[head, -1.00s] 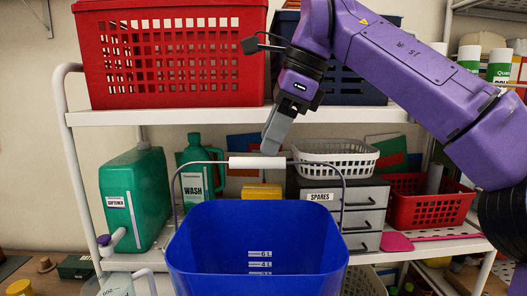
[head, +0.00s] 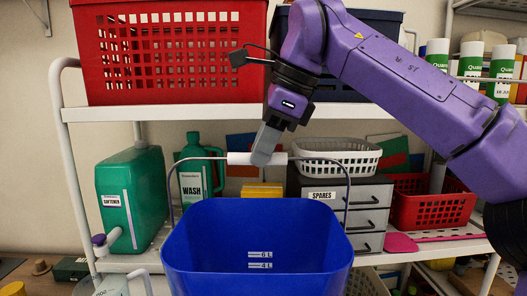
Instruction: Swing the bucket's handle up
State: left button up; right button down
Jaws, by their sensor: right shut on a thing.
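The blue bucket (head: 260,235) stands at the lower middle of the head view, open side up, with white litre marks on its inner wall. Its thin wire handle (head: 346,190) is raised and arches above the rim. The white grip (head: 240,159) lies level at the top of the arch. My right gripper (head: 263,157) reaches down from the upper right and is shut on the white grip, right of its middle. The gripper hides part of the grip. My left gripper is not in view.
A white shelf unit (head: 170,114) stands behind the bucket. It bears a large red basket (head: 85,50) above, and a green softener jug (head: 130,205), a green wash bottle (head: 203,150), a white basket (head: 340,147), grey drawers (head: 372,195) and a small red basket (head: 415,212) below.

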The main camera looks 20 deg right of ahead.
jog(key=shift+s+a+f, duration=0.1)
jog(key=shift+s+a, duration=0.1)
jog(key=shift+s, duration=0.25)
jog(key=c, duration=1.2)
grip_release()
jog(key=shift+w, duration=0.1)
jog(key=shift+o, duration=1.2)
jog(key=shift+w, duration=0.1)
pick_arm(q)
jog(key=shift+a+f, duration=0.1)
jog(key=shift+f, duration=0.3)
pick_arm(e)
jog(key=shift+w+a, duration=0.1)
pick_arm(q)
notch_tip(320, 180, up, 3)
jog(key=p, duration=0.3)
pick_arm(e)
jog(key=v, duration=1)
jog(key=shift+s+r, duration=0.25)
